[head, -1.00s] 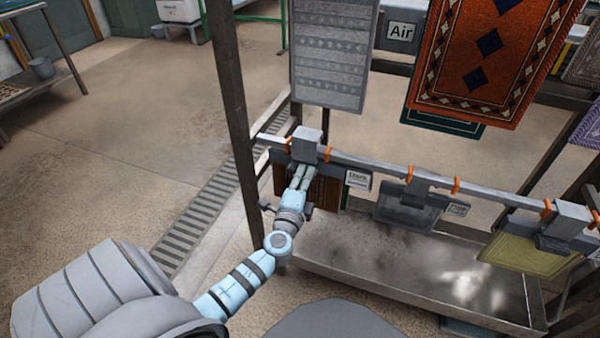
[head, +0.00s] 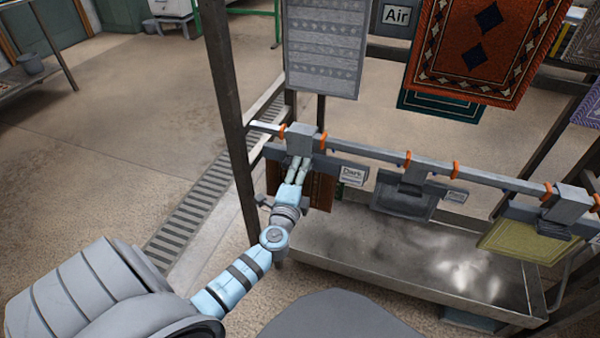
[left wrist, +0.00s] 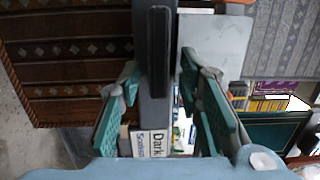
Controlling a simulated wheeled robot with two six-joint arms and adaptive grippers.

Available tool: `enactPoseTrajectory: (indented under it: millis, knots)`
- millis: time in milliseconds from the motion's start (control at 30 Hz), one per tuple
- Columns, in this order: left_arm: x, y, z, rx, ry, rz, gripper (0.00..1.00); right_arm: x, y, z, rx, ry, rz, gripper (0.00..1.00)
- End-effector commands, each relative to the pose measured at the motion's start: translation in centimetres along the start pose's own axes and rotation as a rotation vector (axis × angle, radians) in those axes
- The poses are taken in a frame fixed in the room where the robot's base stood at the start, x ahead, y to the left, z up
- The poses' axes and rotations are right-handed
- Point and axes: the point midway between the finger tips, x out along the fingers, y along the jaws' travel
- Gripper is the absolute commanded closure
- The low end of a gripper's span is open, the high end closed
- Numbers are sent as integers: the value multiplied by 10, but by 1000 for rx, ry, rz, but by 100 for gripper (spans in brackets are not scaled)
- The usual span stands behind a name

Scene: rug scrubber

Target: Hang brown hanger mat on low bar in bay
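The brown mat (head: 316,192) hangs from a grey hanger at the left end of the low bar (head: 378,154), behind my left gripper. A grey block (head: 305,138) stands at the bar above it. My left gripper (head: 300,168) reaches up to the hanger. In the left wrist view the brown mat (left wrist: 65,60) is at left. The teal fingers of my left gripper (left wrist: 158,75) stand apart on either side of the grey hanger bar (left wrist: 143,80) and its black handle (left wrist: 158,50), with gaps to the handle. The hanger's contact with the bar is partly hidden. My right gripper is not in view.
Along the low bar hang a grey mat (head: 402,203) and an olive mat (head: 525,243), with orange rings between. A "Dark" sign (head: 352,175) is beside the brown mat. A metal trough (head: 400,255) lies below. A post (head: 228,110) stands left. Larger mats hang above.

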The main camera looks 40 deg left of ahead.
Motion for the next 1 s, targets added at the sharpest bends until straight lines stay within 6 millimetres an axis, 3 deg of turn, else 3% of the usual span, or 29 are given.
enactPoseTrajectory:
  millis: [367,733,833,1000]
  knots:
    - [-7,2,0,0,0,4,62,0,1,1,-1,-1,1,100]
    - [-99,2,0,0,0,4,62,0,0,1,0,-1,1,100]
    - [-114,1,0,0,0,2,62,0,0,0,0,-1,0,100]
    - [-121,0,0,0,0,1,62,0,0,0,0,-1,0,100]
